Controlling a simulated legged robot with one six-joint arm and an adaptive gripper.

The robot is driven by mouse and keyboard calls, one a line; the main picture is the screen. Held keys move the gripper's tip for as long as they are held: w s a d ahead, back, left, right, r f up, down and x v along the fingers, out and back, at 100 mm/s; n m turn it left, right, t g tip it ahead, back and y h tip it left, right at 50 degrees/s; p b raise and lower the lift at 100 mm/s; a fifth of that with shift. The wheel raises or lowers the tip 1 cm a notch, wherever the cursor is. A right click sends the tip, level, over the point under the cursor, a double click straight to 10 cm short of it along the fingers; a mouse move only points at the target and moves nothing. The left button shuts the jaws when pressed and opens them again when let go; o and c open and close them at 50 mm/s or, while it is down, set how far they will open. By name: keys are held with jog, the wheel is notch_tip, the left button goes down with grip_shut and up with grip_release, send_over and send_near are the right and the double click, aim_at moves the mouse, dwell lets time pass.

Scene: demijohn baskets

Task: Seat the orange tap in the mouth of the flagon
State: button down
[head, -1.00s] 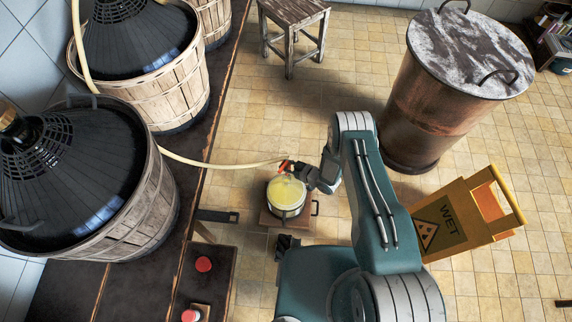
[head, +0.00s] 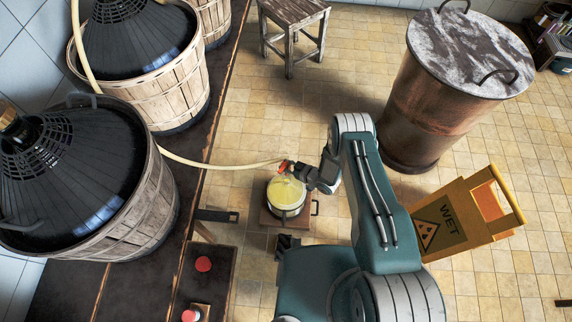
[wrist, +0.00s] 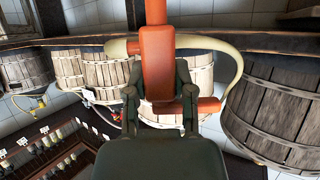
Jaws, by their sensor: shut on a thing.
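My gripper (head: 303,172) is shut on the orange tap (head: 283,168), and the tap stands between the two fingers in the wrist view (wrist: 157,62). A pale hose (head: 225,167) is joined to the tap and loops to the right in the wrist view (wrist: 238,68). A round vessel with yellow liquid (head: 287,194), which looks like the flagon, stands below the gripper on a small wooden stand (head: 267,217). The tap appears above the vessel's far rim; I cannot tell whether they touch. The flagon's mouth is not clearly visible.
Slatted baskets with dark demijohns (head: 75,170) line the dark bench (head: 205,140) at left. A rusty drum (head: 440,105) and a yellow wet-floor sign (head: 465,215) stand at right. A wooden stool (head: 293,20) is at the back. The tiled floor between is mostly clear.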

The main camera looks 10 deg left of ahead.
jog(key=shift+f, duration=3.1)
dwell(0.5)
jog(key=shift+c, duration=2)
grip_release()
jog(key=v, duration=1.2)
